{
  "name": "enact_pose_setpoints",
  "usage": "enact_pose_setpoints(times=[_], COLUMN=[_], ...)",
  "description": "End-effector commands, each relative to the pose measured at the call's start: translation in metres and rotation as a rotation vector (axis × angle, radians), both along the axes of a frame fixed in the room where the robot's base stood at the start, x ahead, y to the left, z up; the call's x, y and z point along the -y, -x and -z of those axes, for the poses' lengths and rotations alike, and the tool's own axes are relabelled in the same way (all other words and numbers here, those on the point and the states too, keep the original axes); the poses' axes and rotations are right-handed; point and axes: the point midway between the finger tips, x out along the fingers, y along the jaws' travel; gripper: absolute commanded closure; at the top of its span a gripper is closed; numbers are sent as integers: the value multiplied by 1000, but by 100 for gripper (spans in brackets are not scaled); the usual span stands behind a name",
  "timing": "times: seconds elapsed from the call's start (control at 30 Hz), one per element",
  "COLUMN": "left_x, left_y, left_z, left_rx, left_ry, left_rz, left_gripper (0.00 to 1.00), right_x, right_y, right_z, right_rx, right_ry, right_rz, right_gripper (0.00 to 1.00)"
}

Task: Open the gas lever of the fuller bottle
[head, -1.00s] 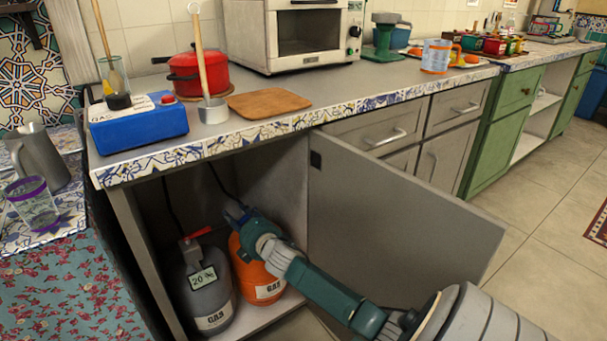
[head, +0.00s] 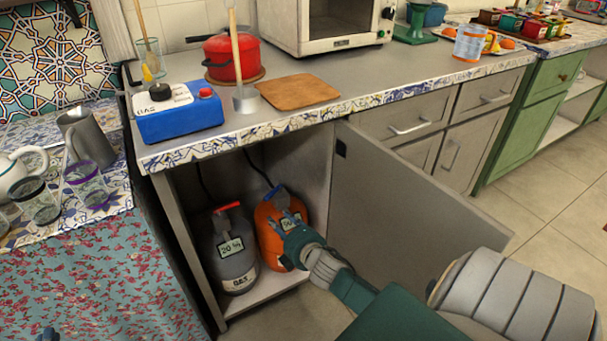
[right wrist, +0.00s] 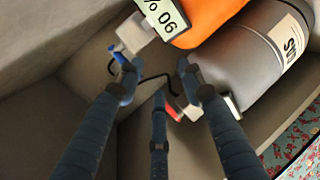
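An orange gas bottle (head: 271,240) and a grey gas bottle (head: 232,262) stand side by side in the open cabinet. The grey one's tag reads 20 %; the orange one's tag, partly hidden in the head view, reads 90 % upside down in the right wrist view (right wrist: 160,15). The orange bottle has a blue lever (right wrist: 119,53), the grey one a red lever (head: 227,207). My right gripper (head: 288,216) is in front of the orange bottle's upper part. Its fingers (right wrist: 158,82) are spread and empty, one near the blue lever. A bit of my left gripper (head: 47,333) shows at the bottom edge.
The open cabinet door (head: 410,205) stands right of my right arm. The countertop (head: 290,115) above holds a blue box (head: 178,120), a red pot (head: 225,58) and a board (head: 298,92). A side table (head: 85,275) with glasses and a jug is at left. Dark hoses run behind the bottles.

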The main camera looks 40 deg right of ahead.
Motion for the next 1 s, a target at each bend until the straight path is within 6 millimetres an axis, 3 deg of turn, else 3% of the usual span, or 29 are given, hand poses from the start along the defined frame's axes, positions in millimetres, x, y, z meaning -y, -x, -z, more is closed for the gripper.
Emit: enact_pose_setpoints(times=[0.03, 0.5, 0.8, 1.0], left_x=[0, 0, 0, 0], left_y=[0, 0, 0, 0], left_z=[-18, -93, -135, -151], left_rx=[0, 0, 0, 0], left_ry=[0, 0, 0, 0], left_rz=[0, 0, 0, 0], left_gripper=[100, 100, 100, 100], right_x=[-2, -27, -46, -55], right_y=[6, 72, 122, 147], right_z=[-1, 56, 81, 92], right_rx=[-23, -215, -324, -371], right_ry=[-29, -275, -403, -457], right_rz=[9, 114, 192, 232], right_gripper=[62, 62, 62, 62])
